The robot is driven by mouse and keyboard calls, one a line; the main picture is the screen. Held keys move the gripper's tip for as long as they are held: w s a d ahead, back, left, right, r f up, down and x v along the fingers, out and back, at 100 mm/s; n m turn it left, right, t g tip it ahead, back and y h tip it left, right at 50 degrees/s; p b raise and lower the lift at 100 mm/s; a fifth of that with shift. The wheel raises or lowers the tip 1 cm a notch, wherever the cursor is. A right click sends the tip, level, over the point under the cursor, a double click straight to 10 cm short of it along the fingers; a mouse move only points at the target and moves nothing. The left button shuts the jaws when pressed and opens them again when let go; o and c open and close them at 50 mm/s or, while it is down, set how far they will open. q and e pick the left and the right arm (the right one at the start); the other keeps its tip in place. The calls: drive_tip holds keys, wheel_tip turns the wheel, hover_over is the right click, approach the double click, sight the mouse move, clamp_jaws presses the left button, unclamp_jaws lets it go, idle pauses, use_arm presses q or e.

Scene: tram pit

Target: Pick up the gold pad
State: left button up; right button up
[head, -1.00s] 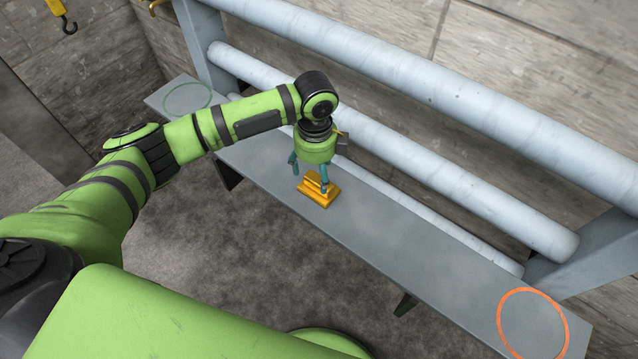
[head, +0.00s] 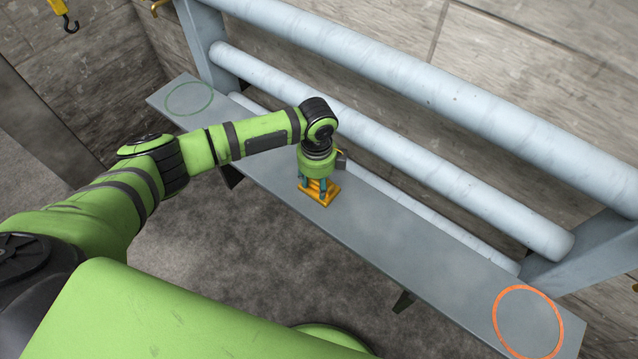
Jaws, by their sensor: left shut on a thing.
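The gold pad (head: 318,198) is a stepped block with a raised middle. It sits on the long grey bench (head: 400,232), near its middle. My left gripper (head: 313,188) points down over the pad, with its teal fingers shut on the raised part. The gripper body hides some of the pad's top. The pad appears to rest on the bench surface. My right gripper is not in view.
A green ring (head: 189,98) marks the bench's far left end, and an orange ring (head: 528,322) its right end. Thick pale pipes (head: 420,170) run along the wall behind the bench. The bench is clear either side of the pad. A yellow hook (head: 67,20) hangs at top left.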

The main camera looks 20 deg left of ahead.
use_arm(q)
drive_tip(key=shift+r, duration=0.4)
drive_tip(key=r, duration=0.1)
drive_tip(key=r+b, duration=0.1)
drive_tip(key=r, duration=0.1)
drive_tip(key=shift+s+d+r, duration=0.2)
drive_tip(key=shift+d+r, duration=0.1)
drive_tip(key=shift+d, duration=0.1)
drive_tip(key=s+d+r, duration=0.2)
drive_tip(key=d, duration=0.1)
drive_tip(key=s+d+r+b, duration=0.1)
drive_tip(key=s+d+r, duration=0.1)
drive_tip(key=s+d+r+b, duration=0.1)
drive_tip(key=s+d+r, duration=0.1)
drive_tip(key=d, duration=0.1)
drive_tip(key=shift+s+d+r, duration=0.3)
drive_tip(key=shift+r, duration=0.05)
